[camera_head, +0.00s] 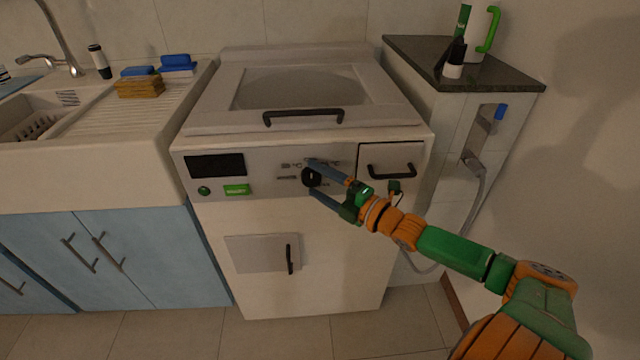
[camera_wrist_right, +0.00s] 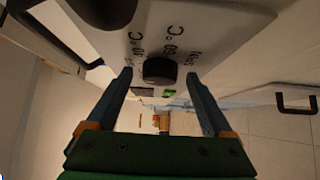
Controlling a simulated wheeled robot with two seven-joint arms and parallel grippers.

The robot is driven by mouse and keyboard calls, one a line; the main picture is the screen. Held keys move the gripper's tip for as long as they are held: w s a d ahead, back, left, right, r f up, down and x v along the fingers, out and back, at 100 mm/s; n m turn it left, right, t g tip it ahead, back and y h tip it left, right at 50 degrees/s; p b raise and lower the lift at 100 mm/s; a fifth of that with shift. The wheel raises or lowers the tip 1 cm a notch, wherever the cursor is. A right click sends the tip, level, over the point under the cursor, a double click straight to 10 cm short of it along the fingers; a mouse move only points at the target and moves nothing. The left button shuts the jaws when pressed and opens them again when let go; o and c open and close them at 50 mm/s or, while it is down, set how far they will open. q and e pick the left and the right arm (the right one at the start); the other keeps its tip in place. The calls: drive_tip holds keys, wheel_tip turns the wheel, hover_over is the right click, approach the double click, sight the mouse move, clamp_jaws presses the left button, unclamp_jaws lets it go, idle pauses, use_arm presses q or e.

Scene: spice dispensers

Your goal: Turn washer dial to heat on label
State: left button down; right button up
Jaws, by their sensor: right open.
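The white washer (camera_head: 300,235) stands in the middle of the head view. Its black round dial (camera_head: 309,177) sits on the grey front panel, with small printed labels around it, too small to read. My right gripper (camera_head: 312,178) is open, its two blue fingers reaching to the panel above and below the dial. In the right wrist view the dial (camera_wrist_right: 160,70) lies between the two finger tips (camera_wrist_right: 160,80), with a visible gap on each side. My left gripper is not in view.
A black lid handle (camera_head: 303,117) sticks out above the dial, and a drawer handle (camera_head: 391,171) lies to its right. A dark-topped side cabinet (camera_head: 415,45) with bottles stands at right. A sink counter (camera_head: 110,105) with sponges adjoins at left.

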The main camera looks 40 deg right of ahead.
clamp_jaws()
drive_tip(key=shift+f, duration=0.1)
